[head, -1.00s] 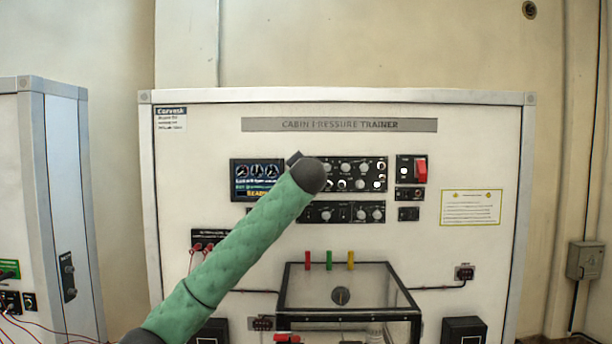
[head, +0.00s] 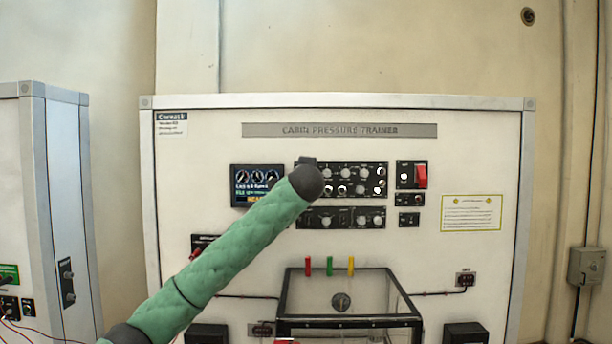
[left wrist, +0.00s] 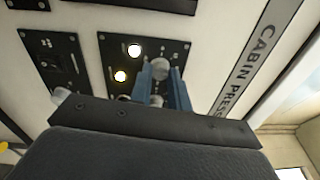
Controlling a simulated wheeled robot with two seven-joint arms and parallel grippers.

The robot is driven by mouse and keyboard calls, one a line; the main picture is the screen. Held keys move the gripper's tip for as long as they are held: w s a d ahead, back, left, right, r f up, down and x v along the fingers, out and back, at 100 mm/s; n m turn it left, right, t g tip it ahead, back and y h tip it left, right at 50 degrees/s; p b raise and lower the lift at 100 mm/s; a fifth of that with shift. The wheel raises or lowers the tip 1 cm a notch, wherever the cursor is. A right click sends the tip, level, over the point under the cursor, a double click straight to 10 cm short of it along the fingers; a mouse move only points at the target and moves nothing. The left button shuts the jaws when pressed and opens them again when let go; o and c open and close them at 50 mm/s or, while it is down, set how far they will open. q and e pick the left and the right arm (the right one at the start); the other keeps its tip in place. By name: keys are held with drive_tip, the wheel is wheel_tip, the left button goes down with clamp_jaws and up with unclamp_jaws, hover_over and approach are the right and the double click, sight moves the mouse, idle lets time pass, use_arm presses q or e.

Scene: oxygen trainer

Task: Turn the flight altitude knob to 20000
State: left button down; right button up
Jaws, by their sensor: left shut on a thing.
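My left arm reaches up to the black knob panel (head: 352,181) of the cabin pressure trainer. In the head view the dark wrist end covers the panel's left part, and only a bit of the left gripper (head: 307,161) shows above it. In the left wrist view the blue fingers of the left gripper (left wrist: 160,75) stand on both sides of a pale knob (left wrist: 159,67) and are shut on it. A second pale knob (left wrist: 157,100) shows between the fingers, nearer the palm. The knob's label and setting cannot be read. My right gripper is in neither view.
A display (head: 257,186) sits left of the knob panel and a red switch (head: 421,175) right of it. A second knob row (head: 345,217) lies below. A clear box (head: 345,295) with coloured posts stands lower down. A grey cabinet (head: 55,200) is at the left.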

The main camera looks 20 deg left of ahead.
use_arm(q)
drive_tip(key=shift+d+f+m, duration=0.1)
drive_tip(key=shift+f+m, duration=0.1)
drive_tip(key=shift+m, duration=0.3)
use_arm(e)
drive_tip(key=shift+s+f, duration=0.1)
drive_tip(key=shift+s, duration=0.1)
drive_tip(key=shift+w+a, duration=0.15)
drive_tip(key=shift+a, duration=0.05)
use_arm(q)
drive_tip(key=c, duration=1.3)
unclamp_jaws()
drive_tip(key=shift+r, duration=0.1)
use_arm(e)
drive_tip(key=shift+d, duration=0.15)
use_arm(q)
drive_tip(key=shift+b+v, duration=2)
drive_tip(key=shift+v, duration=1.85)
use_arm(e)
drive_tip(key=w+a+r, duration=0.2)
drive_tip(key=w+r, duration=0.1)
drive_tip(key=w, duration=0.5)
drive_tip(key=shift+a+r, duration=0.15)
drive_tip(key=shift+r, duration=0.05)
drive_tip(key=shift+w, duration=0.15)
